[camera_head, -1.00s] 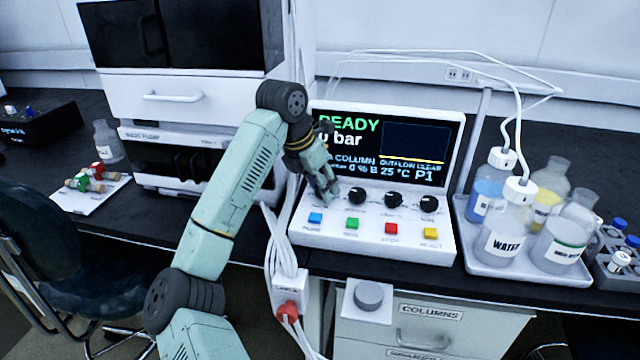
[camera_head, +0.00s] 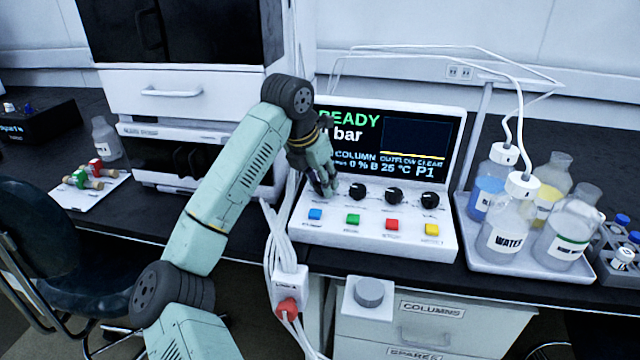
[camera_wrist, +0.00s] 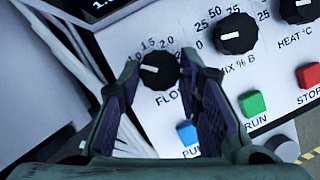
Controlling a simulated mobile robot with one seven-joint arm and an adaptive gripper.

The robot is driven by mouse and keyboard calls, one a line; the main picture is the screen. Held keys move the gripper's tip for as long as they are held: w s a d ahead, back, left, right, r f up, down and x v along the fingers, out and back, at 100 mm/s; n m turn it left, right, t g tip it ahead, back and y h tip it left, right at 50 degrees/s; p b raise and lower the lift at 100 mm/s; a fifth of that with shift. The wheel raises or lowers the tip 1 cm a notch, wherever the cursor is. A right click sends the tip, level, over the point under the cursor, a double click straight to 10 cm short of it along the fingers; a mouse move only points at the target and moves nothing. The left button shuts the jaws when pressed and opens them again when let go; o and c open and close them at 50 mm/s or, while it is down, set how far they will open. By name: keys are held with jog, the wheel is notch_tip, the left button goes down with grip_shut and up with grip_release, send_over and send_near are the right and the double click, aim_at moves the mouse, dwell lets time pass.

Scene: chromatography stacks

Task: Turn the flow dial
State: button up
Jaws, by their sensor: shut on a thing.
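The flow dial (camera_wrist: 158,70) is a black round knob with a white pointer mark, on the white control panel, with "FLOW" and numbers printed around it. Its pointer points left, a little below the printed 1.0. My gripper (camera_wrist: 160,72) has one finger on each side of the dial and is shut on it. In the head view my gripper (camera_head: 327,188) is at the left end of the row of dials and hides the flow dial there. The screen (camera_head: 385,148) above reads READY and is partly covered by my arm.
To the right are the mix dial (camera_wrist: 236,33) and heat dial (camera_wrist: 299,8). Below are the blue (camera_wrist: 188,133), green (camera_wrist: 252,104) and red (camera_wrist: 310,76) buttons. White cables (camera_head: 275,235) hang at the panel's left. A tray (camera_head: 490,262) of bottles stands to the right.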

jog(key=n+y+b, duration=0.1)
jog(key=n+b, duration=0.1)
jog(key=n, duration=0.1)
jog(key=shift+d+f+n+t+b, duration=0.1)
jog(key=shift+n+t+b, duration=0.25)
jog(key=shift+n+t, duration=0.05)
jog(key=shift+d+n+y+b, duration=0.1)
jog(key=shift+n+y+b, duration=0.5)
jog(key=shift+n, duration=0.5)
jog(key=o, duration=1.1)
jog(key=shift+o, duration=0.2)
jog(key=shift+s+r, duration=0.1)
jog(key=shift+r, duration=0.1)
jog(key=v, duration=1.2)
